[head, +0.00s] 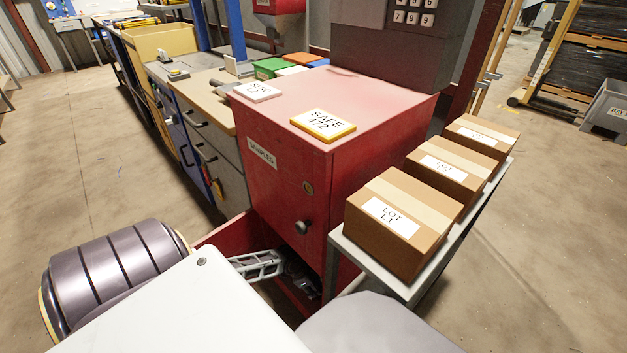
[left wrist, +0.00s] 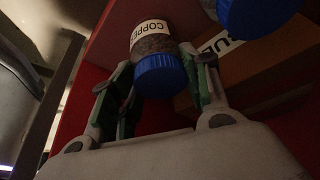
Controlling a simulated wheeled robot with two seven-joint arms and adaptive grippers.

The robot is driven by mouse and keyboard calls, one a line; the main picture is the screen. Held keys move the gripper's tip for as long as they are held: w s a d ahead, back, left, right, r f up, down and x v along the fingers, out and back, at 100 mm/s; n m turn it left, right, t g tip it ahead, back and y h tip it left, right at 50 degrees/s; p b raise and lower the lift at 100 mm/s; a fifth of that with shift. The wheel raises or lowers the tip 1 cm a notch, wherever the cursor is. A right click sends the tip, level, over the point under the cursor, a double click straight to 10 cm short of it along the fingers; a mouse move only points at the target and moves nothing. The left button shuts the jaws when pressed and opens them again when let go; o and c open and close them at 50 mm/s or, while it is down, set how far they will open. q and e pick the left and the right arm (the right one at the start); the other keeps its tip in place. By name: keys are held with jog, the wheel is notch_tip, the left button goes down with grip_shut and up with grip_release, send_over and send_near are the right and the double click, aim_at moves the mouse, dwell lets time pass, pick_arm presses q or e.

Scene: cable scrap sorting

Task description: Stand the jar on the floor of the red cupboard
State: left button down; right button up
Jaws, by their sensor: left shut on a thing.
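The jar (left wrist: 153,43) has a blue lid, dark brown contents and a white label reading "COPPER". In the left wrist view it sits between the fingers of my left gripper (left wrist: 165,68), which is shut on it, lid toward the camera. The red cupboard (head: 272,195) carries a "SAMPLES" label and a round knob. In the head view my left gripper (head: 303,278) is low at its front, in shadow, and the jar cannot be made out there. Red walls (left wrist: 75,118) surround the gripper in the wrist view. My right gripper is not in view.
A second blue lid (left wrist: 258,14) and a brown surface with a partly hidden label (left wrist: 222,42) are close right of the jar. A shelf (head: 385,277) with boxes (head: 402,222) stands right of the cupboard. Yellow "SAFE 472" (head: 323,125) and white (head: 258,91) signs lie on top.

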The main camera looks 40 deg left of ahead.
pick_arm(q)
jog(key=shift+f, duration=0.1)
jog(key=c, duration=0.8)
grip_release()
jog(key=shift+o, duration=0.4)
